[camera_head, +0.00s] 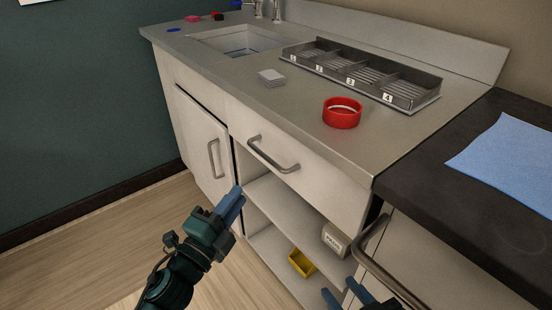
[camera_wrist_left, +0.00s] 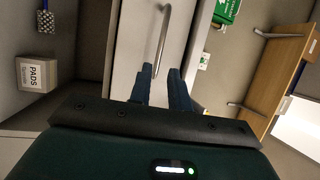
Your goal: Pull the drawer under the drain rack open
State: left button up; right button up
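The drain rack (camera_head: 362,74) is a grey metal tray with numbered compartments on the counter. Below it is the pale drawer (camera_head: 318,180), whose front looks flush with the cabinet. Its grey bar handle (camera_head: 273,155) is on the front; the handle also shows in the left wrist view (camera_wrist_left: 163,40), just beyond the fingertips. My left gripper (camera_head: 238,196) is in front of the cabinet, lower in the picture than the handle. Its fingers (camera_wrist_left: 161,72) are apart with nothing between them, and no contact with the handle shows. My right gripper (camera_head: 343,293) is open and empty at the bottom edge, partly cut off.
A cupboard door (camera_head: 205,145) is left of the drawer. Open shelves below hold a PADS box (camera_head: 335,240) and a yellow bin (camera_head: 302,262). A red ring (camera_head: 342,113) and a white stack (camera_head: 271,77) stand on the counter. A dark worktop (camera_head: 430,185) is at right.

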aim_at(266, 155)
pick_arm(q)
jog(key=x, duration=1.3)
jog(key=shift+w, duration=0.1)
grip_shut()
